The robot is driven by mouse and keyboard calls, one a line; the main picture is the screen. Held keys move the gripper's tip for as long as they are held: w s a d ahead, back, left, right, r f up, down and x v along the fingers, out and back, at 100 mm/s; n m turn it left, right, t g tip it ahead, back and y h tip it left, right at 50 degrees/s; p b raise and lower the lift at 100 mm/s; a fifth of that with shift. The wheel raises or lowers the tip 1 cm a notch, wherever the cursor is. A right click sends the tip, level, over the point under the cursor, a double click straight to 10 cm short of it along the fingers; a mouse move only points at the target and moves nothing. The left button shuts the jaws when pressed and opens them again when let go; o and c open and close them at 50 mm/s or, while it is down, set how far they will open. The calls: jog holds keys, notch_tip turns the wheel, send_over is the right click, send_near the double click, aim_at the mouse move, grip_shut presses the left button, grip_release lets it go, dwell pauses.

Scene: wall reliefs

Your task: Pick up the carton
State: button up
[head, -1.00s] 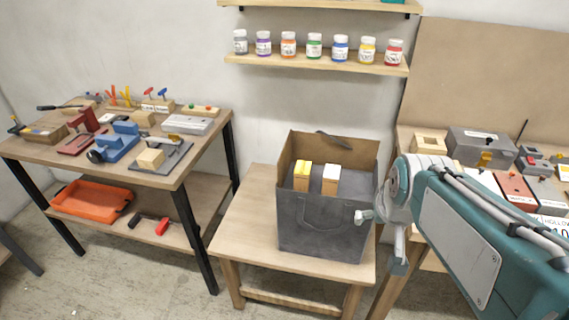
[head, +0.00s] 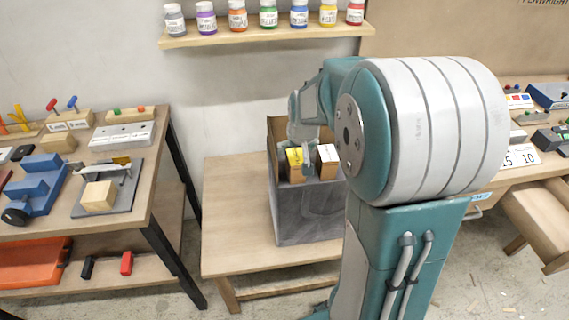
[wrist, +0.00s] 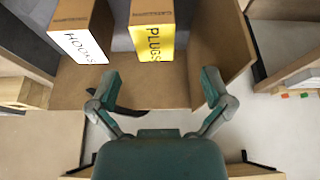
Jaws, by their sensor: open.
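Two cartons stand upright inside a grey paper bag (head: 300,220) with a brown inside. One carton is yellow-fronted, marked PLUGS (wrist: 155,40), and also shows in the head view (head: 294,160). The other is white-fronted, marked HOOKS (wrist: 80,42), and stands at its right in the head view (head: 328,158). My gripper (wrist: 160,80) is open and empty. Its fingers are spread over the bag's brown back wall, just short of the PLUGS carton in the wrist view. In the head view my gripper (head: 303,135) is behind the cartons, partly hidden by my arm.
The bag stands on a small wooden table (head: 232,215), clear at its left. A shelf (head: 265,34) with several jars hangs above. A bench with tools (head: 110,170) is at left, another at right. A dark bag handle (wrist: 128,111) lies near my fingers.

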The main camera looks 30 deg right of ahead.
aim_at(295, 158)
jog(key=f, duration=0.1)
jog(key=w+d+f, duration=0.1)
jog(key=f, duration=0.2)
jog(key=shift+w+d+f, duration=0.15)
jog(key=shift+w+d, duration=0.15)
jog(key=shift+d, duration=0.05)
jog(key=x, duration=0.3)
jog(key=a+x, duration=0.1)
jog(key=shift+w+d+f, duration=0.1)
jog(key=shift+w+f, duration=0.2)
jog(key=shift+f, duration=0.05)
jog(key=shift+d, duration=0.15)
jog(key=shift+d, duration=0.2)
jog(key=c, duration=0.6)
jog(key=shift+a+f, duration=0.1)
jog(key=shift+a, duration=0.05)
jog(key=c, duration=0.7)
